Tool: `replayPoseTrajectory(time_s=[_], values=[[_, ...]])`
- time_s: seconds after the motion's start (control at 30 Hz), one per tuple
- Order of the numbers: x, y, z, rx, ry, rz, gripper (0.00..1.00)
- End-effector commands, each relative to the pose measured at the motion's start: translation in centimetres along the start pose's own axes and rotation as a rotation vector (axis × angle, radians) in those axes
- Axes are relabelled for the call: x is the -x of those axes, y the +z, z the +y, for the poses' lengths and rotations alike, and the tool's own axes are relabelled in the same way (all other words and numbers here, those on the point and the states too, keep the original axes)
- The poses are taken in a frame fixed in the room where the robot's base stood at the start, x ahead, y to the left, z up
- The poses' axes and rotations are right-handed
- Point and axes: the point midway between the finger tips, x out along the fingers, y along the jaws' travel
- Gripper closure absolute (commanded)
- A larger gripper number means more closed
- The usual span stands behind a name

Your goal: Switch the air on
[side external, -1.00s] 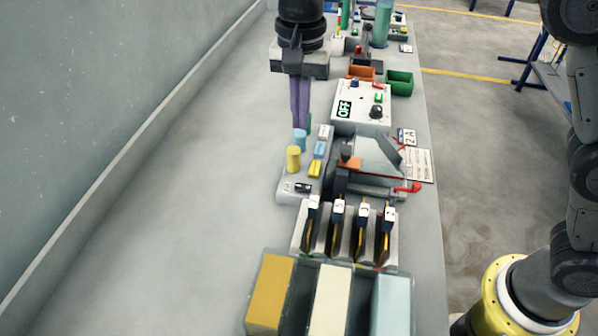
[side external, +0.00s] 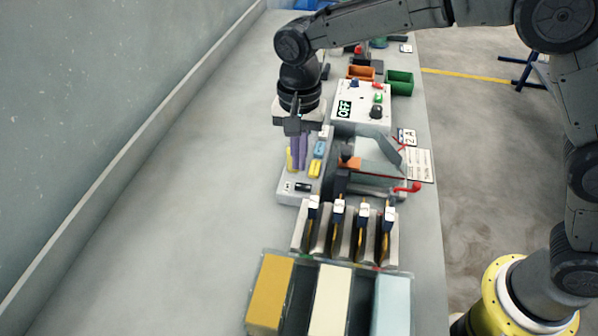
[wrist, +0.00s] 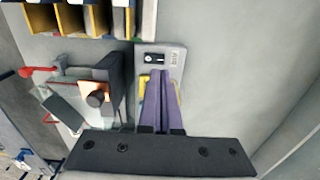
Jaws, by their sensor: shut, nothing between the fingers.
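The air switch (side external: 303,187) is a small black rocker with a white mark, at the near end of a pale control panel (side external: 286,193). In the wrist view the switch (wrist: 155,58) sits beside a label that appears to read AIR; I cannot tell its on or off position. My gripper (side external: 299,169) points down over the panel, its purple fingers shut and empty. In the wrist view the fingertips (wrist: 161,72) appear just short of the switch; contact cannot be told.
A white box (side external: 350,122) with an OFF display and knobs stands behind the panel. A clamp-like fixture with a red handle (side external: 408,188) is to the right. A rack of several slots (side external: 302,238) and a coloured block tray (side external: 252,290) stand nearer. The bench at left is clear.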

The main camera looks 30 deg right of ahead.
Motion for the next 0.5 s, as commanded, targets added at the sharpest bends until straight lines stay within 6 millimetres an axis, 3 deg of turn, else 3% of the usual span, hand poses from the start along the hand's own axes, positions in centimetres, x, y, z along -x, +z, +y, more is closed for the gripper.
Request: replayPoseTrajectory(time_s=[0.2, 0.5], values=[[-3.3, 0.0, 0.1, 0.0, 0.003, -0.001, 1.0], [-4.5, 0.0, 0.0, 0.0, 0.0, 0.0, 1.0]])
